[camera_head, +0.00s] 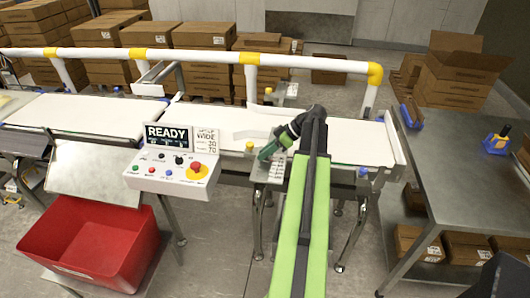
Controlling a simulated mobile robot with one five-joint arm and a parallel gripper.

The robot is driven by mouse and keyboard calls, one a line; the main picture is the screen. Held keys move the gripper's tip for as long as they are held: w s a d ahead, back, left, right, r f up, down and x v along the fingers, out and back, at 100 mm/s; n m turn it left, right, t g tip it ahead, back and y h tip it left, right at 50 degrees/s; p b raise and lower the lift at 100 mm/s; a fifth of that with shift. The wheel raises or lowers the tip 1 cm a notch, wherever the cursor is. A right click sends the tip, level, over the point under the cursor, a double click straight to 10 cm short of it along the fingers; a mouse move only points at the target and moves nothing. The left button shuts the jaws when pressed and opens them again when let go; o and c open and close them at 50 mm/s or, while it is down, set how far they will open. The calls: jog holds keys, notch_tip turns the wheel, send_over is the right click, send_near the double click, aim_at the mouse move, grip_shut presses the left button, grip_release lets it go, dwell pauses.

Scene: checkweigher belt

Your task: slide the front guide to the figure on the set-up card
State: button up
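The set-up card (207,140) stands on the control box beside the READY display. It reads "WIDE" with the figures 30 and 70, and its smaller print is hard to read. My gripper (266,154) is at the front edge of the right-hand belt (225,115), pointing down and left. It is just above a metal plate (277,170) with scale-like marks. My green and black arm crosses the belt and hides part of this front edge. The front guide is not clearly distinguishable. I cannot tell whether my fingers are open, shut or touching anything.
The control box (172,170) with a red-and-yellow stop button is left of my gripper. A red bin (90,235) stands at front left. A white and yellow rail (205,57) runs behind the belts. A steel table (455,170) is at right. Cartons stand behind.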

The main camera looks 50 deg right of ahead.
jog(key=p+v, duration=1.1)
jog(key=v, duration=0.6)
